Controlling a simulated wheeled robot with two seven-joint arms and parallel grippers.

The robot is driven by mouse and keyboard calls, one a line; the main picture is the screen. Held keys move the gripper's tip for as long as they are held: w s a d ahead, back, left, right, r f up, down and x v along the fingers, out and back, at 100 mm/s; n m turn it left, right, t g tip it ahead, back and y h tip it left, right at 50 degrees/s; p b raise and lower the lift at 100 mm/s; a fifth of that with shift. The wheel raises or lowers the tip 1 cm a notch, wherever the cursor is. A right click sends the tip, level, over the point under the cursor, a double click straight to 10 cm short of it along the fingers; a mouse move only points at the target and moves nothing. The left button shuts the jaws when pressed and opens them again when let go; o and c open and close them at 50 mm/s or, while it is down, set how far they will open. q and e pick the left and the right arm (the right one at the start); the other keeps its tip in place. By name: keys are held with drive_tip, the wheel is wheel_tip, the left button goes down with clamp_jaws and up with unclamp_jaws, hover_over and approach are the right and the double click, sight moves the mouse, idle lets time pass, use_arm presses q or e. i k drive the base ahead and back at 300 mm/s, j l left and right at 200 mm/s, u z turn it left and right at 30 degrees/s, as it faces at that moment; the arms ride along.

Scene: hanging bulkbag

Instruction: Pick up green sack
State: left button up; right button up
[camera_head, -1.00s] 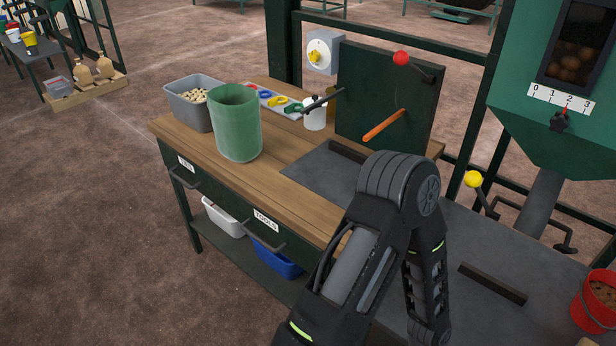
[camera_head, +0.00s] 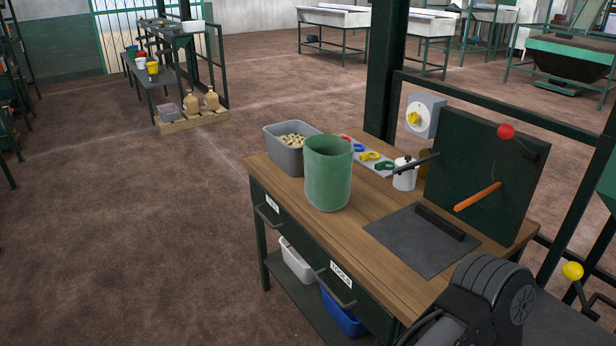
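The green sack (camera_head: 328,173) stands upright on the wooden workbench (camera_head: 290,195), near its left front edge. It is an open-topped cylinder, and its inside bottom is hidden. One of my arms shows at the lower right, only as a dark joint; no gripper shows in the view. Nothing is touching the sack.
A grey bin (camera_head: 285,156) of pale pieces stands just behind and left of the sack. A white canister (camera_head: 404,177) and a tray of coloured clips (camera_head: 368,157) are to the right. A dark upright panel (camera_head: 484,170) carries levers. The floor at left is clear.

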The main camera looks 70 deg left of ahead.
sight(329, 159)
drive_tip(key=u, duration=0.4)
drive_tip(key=i+u, duration=0.1)
drive_tip(key=u, duration=0.75)
drive_tip(key=l+u, duration=0.1)
drive_tip(key=u, duration=0.3)
drive_tip(key=i+l+u, duration=0.1)
drive_tip(key=u, duration=0.75)
drive_tip(key=i+j, duration=0.45)
drive_tip(key=j, duration=0.15)
drive_tip(key=i+j, duration=0.4)
drive_tip(key=j, duration=0.2)
drive_tip(key=i+j, duration=0.45)
drive_tip(key=j, duration=0.15)
drive_tip(key=z, duration=2.05)
